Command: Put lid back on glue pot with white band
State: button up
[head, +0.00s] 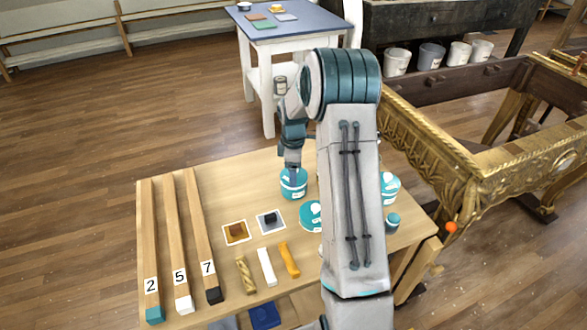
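My gripper (292,163) points down at a teal pot (293,186), at or just above its top. The fingers are too small to tell whether they are open, shut or holding anything. A pale patch or band shows on this pot, but I cannot make it out clearly. A teal round piece with a white knob (311,215), which looks like a lid, is nearer me and partly behind my arm. Another teal pot with white on it (390,188) stands right of my arm, partly hidden. I cannot tell for sure which pot has the white band.
Three long bars (180,240) marked 2, 5 and 7 lie on the left of the wooden table (235,190). Two square samples (236,232) and three short sticks (266,268) lie mid-table. A small teal item (392,220) stands right. A gilt console (440,145) is beyond.

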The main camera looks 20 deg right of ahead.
jog(key=o, duration=1)
jog(key=shift+o, duration=0.2)
jog(key=shift+r+p, duration=2.45)
jog(key=shift+r, duration=1.1)
grip_shut()
